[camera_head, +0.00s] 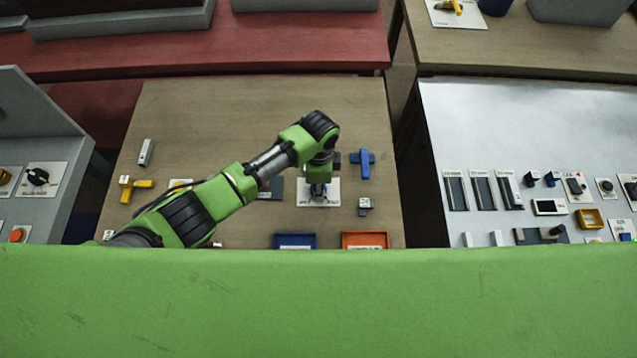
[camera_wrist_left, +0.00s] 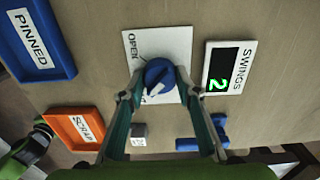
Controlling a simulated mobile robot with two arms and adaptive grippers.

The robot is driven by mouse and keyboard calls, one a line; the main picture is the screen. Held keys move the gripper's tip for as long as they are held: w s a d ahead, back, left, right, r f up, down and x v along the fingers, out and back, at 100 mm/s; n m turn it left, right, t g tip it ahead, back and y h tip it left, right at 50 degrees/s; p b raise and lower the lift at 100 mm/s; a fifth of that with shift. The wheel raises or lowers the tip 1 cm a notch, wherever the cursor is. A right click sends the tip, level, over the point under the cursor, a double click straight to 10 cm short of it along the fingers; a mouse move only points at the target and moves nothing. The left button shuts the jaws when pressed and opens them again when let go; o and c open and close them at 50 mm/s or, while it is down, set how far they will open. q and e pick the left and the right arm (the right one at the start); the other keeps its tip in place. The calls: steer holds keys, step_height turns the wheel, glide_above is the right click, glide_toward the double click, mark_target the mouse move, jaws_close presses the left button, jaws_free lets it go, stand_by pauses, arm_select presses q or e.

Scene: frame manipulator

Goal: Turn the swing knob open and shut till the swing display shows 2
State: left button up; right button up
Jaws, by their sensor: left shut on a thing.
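The swing knob is a round blue knob (camera_wrist_left: 158,74) on a white plate (camera_wrist_left: 143,45) marked OPEN, seen in the left wrist view. In the head view its plate (camera_head: 328,198) lies on the wooden table, with the knob mostly under my left arm. My left gripper (camera_wrist_left: 157,88) is shut on the knob, one finger on each side of it. The swing display (camera_wrist_left: 219,84), a black screen in a white frame marked SWINGS, shows a green 2.
A blue PINNED tray (camera_head: 295,241) and an orange SCRAP tray (camera_head: 364,241) stand near the table's front edge. A blue T-shaped piece (camera_head: 363,162) and a small grey block (camera_head: 365,206) lie right of the plate. A yellow piece (camera_head: 132,187) lies at the left.

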arm_select(q)
steer(key=shift+w, duration=0.1)
steer(key=o, duration=1.1)
steer(key=shift+r, duration=0.1)
step_height(320, 180, up, 12)
stand_by(0.5)
